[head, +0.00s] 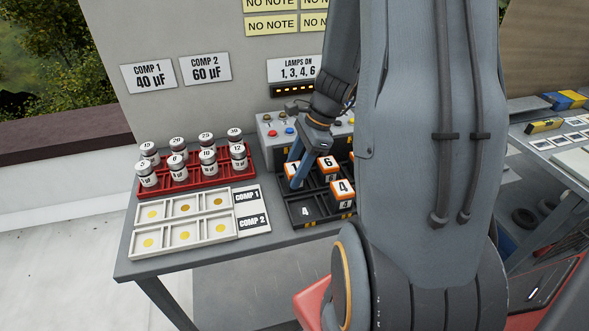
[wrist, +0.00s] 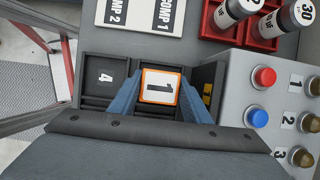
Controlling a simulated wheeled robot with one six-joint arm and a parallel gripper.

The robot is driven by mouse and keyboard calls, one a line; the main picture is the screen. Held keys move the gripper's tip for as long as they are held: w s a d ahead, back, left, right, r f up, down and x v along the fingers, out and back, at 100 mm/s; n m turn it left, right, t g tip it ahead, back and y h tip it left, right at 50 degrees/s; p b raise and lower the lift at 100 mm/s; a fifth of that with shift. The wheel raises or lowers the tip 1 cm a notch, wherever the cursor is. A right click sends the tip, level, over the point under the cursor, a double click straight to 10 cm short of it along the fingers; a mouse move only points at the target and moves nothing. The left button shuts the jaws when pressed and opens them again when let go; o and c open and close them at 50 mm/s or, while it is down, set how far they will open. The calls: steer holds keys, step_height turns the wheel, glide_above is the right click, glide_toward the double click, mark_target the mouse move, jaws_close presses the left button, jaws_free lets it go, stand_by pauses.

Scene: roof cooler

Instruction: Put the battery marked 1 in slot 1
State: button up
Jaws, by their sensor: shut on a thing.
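The battery marked 1 (head: 292,170) is a white and orange block at the left back of the black slot tray (head: 318,221). My gripper (head: 299,182) is shut on it, and the two blue fingers flank it in the wrist view. There the battery's marked top (wrist: 158,87) faces the camera, beside an empty slot marked 4 (wrist: 105,77). It is in or just over the tray cell behind that slot; I cannot tell whether it touches the bottom. The number of the cell under it is hidden.
Batteries marked 6 (head: 327,164) and 4 (head: 342,188) stand in the tray to the right. A grey box with coloured buttons (head: 270,129) is close behind. A red rack of capacitors (head: 190,178) and a white compartment tray (head: 176,243) lie to the left.

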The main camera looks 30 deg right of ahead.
steer(key=shift+f, duration=0.1)
steer(key=o, duration=1.3)
steer(key=b+v, duration=0.2)
steer(key=v, duration=0.9)
steer(key=shift+s+a+f+n+h, duration=0.8)
steer(key=shift+s+a+n, duration=0.3)
steer(key=shift+a+n, duration=2.1)
steer(key=shift+s+a+f+n+h, duration=0.8)
steer(key=shift+a+n, duration=1.6)
steer(key=shift+n, duration=1.45)
steer(key=shift+s+a+f+n+h, duration=0.5)
steer(key=shift+s+a+f+n, duration=0.65)
steer(key=shift+a+n, duration=2.05)
steer(key=shift+s+d+r+n, duration=0.2)
steer(key=shift+d+r+n, duration=0.05)
steer(key=shift+d+n, duration=0.15)
